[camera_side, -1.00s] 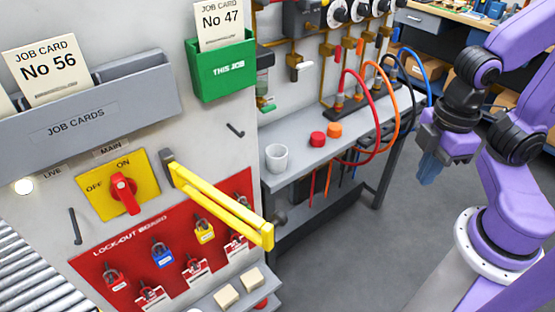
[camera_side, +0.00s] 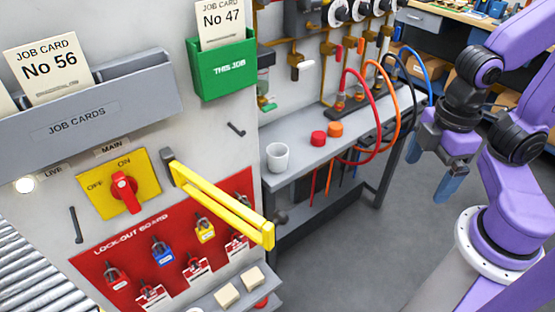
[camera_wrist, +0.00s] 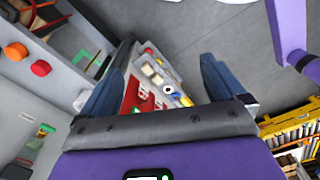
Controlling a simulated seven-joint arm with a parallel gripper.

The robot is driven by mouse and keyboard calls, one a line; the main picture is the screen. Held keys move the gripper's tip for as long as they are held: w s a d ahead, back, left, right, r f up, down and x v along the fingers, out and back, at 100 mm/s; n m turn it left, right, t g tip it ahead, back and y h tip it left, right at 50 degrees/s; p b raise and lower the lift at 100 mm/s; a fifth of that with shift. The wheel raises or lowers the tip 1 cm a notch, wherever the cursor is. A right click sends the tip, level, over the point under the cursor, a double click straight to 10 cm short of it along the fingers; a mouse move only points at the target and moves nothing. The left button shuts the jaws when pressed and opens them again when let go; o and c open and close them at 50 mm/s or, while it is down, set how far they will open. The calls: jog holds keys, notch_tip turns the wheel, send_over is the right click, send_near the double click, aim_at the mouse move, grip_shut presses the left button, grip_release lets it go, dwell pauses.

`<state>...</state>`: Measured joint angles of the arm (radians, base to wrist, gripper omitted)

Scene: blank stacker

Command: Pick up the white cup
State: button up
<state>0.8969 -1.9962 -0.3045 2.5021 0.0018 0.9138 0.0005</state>
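The white cup (camera_side: 278,156) stands upright on the left end of the grey shelf (camera_side: 320,150) in the side view. It also shows in the wrist view (camera_wrist: 82,100), partly beside my left finger. My gripper (camera_side: 431,172) hangs at the right of the side view, well to the right of the cup and over the floor. Its two blue fingers are spread apart with nothing between them. In the wrist view my gripper (camera_wrist: 165,78) also shows empty, with the panel far beyond it.
A red cap (camera_side: 318,138) and an orange cap (camera_side: 335,129) sit right of the cup. Red, orange and blue hoses (camera_side: 399,117) loop over the shelf's right part. A yellow bar (camera_side: 222,207) sticks out from the lock-out panel. The floor below my gripper is clear.

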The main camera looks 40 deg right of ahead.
jog(key=w+a+f+m+y, duration=0.25)
jog(key=a+f, duration=0.25)
jog(key=a, duration=0.3)
jog(key=m+t+h, duration=0.3)
jog(key=m+t, duration=0.7)
jog(key=t, duration=0.3)
send_near(285, 157)
jog(key=x, duration=0.6)
jog(key=shift+w+d+f, duration=0.1)
jog(key=shift+w+f, duration=0.05)
jog(key=shift+w, duration=0.05)
jog(key=shift+x, duration=2.65)
jog(key=shift+a, duration=0.2)
